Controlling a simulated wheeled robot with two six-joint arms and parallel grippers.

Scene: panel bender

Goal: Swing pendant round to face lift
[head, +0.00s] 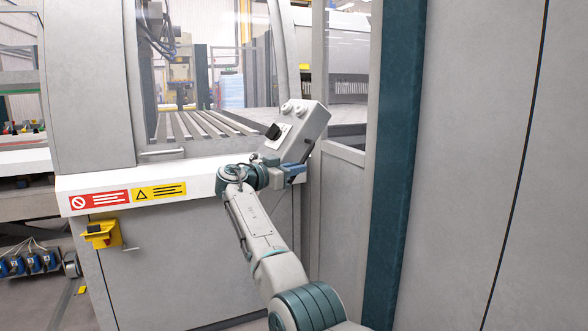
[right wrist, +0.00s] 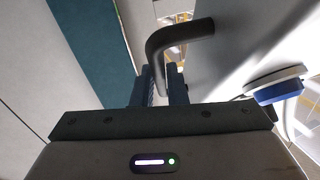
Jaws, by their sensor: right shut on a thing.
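The pendant (head: 308,122) is a tilted grey box with a dark knob and pale round buttons, in front of the machine's window in the head view. In the right wrist view its grey side (right wrist: 225,65) fills the upper right. A dark bent handle (right wrist: 172,38) comes off it. My right gripper (head: 293,171) is at the pendant's lower edge. In the right wrist view its two blue fingers (right wrist: 160,88) are shut on the lower end of the handle. My left gripper is in neither view. The lift cannot be made out for certain.
The machine's white front ledge (head: 160,187) with red and yellow labels lies left of my right arm. A yellow box (head: 101,234) hangs below it. A teal post (head: 399,160) and grey panels (head: 480,180) stand close on the right. A slatted bed (head: 205,124) lies behind the window.

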